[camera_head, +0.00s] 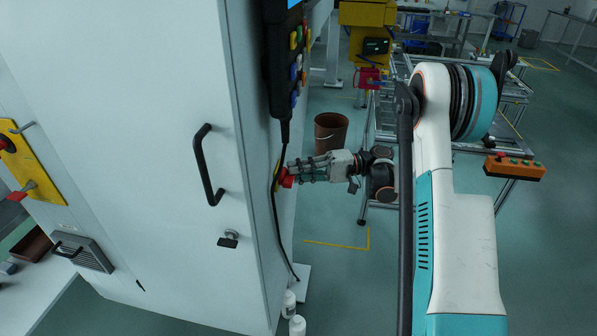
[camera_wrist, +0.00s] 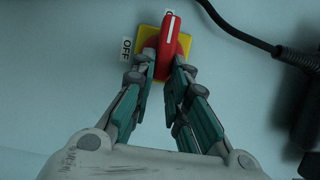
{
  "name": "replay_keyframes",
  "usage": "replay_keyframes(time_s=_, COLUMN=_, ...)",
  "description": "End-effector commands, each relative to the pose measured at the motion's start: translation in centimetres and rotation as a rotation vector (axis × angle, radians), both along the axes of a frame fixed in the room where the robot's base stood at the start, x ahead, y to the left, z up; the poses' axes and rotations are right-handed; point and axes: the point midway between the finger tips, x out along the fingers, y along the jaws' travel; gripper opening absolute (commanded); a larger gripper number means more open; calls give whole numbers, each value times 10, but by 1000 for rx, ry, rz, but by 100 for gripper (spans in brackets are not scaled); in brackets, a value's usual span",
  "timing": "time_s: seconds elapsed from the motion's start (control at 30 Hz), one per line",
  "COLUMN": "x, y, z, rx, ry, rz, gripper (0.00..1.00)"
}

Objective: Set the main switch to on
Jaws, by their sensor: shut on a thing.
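The main switch is a red rotary handle (camera_wrist: 168,45) on a yellow plate (camera_wrist: 206,58) on a pale panel. Its white-striped end points up in the wrist view, slightly right, toward a small white label at the top, partly hidden. A white OFF label (camera_wrist: 127,48) sits left of the plate. My gripper (camera_wrist: 167,68) is shut on the handle's lower part, one finger on each side. In the head view the red handle (camera_head: 287,181) shows at the cabinet's side face, with my gripper (camera_head: 293,176) reaching it from the right.
A black cable (camera_wrist: 235,28) runs right of the switch and hangs down the cabinet side (camera_head: 277,200). A control pendant (camera_head: 287,55) hangs above. The cabinet door has a black handle (camera_head: 205,168). A brown bucket (camera_head: 330,132) and a metal frame (camera_head: 375,150) stand behind my gripper.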

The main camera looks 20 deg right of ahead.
Motion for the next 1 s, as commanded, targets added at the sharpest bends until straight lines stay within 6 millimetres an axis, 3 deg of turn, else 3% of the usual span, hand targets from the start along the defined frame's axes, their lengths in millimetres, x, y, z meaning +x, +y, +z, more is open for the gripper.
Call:
replay_keyframes(time_s=0.13, x=1, y=0, z=0, rx=0, ry=1, rz=-3, gripper=0)
replay_keyframes(time_s=0.17, x=1, y=0, z=0, rx=0, ry=1, rz=-3, gripper=20)
replay_keyframes(time_s=0.23, x=1, y=0, z=0, rx=0, ry=1, rz=-2, gripper=35)
replay_keyframes(time_s=0.63, x=0, y=-5, z=0, rx=-1, ry=0, rz=-2, gripper=35)
replay_keyframes(time_s=1.0, x=-7, y=-58, z=-1, rx=0, ry=0, rz=-2, gripper=35)
